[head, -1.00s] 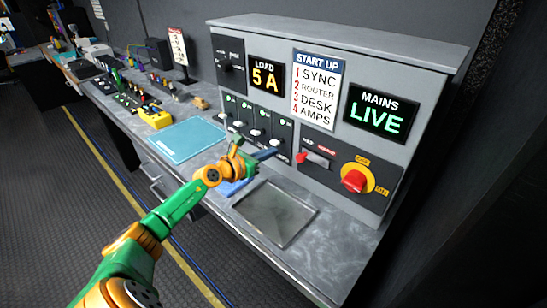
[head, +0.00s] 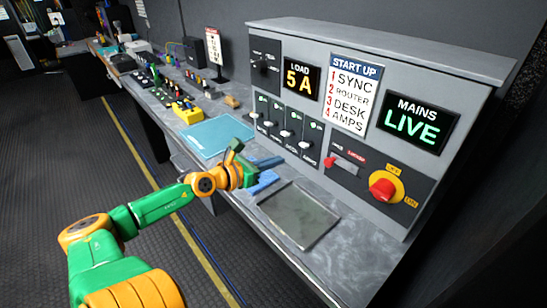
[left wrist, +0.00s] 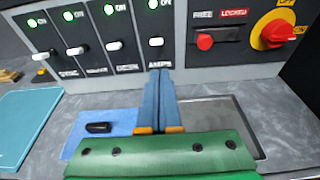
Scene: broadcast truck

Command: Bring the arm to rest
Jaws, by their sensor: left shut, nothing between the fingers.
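My left arm, green and orange, comes in from the lower left in the head view. Its gripper (head: 267,163) is shut and empty, with its blue fingers together above the bench in front of the control panel (head: 437,168). In the left wrist view the shut fingers (left wrist: 160,95) point toward the panel's lower edge, below the row of white breaker switches (left wrist: 115,45). I cannot tell whether the fingertips touch the panel. My right gripper is not in view.
A grey tray (head: 298,216) lies right of the gripper. A blue mat with a black object (left wrist: 98,128) lies below it. A teal mat (head: 217,137) and a yellow box (head: 187,112) sit farther left. A red lever (head: 343,166) and red rotary switch (head: 384,188) project from the panel.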

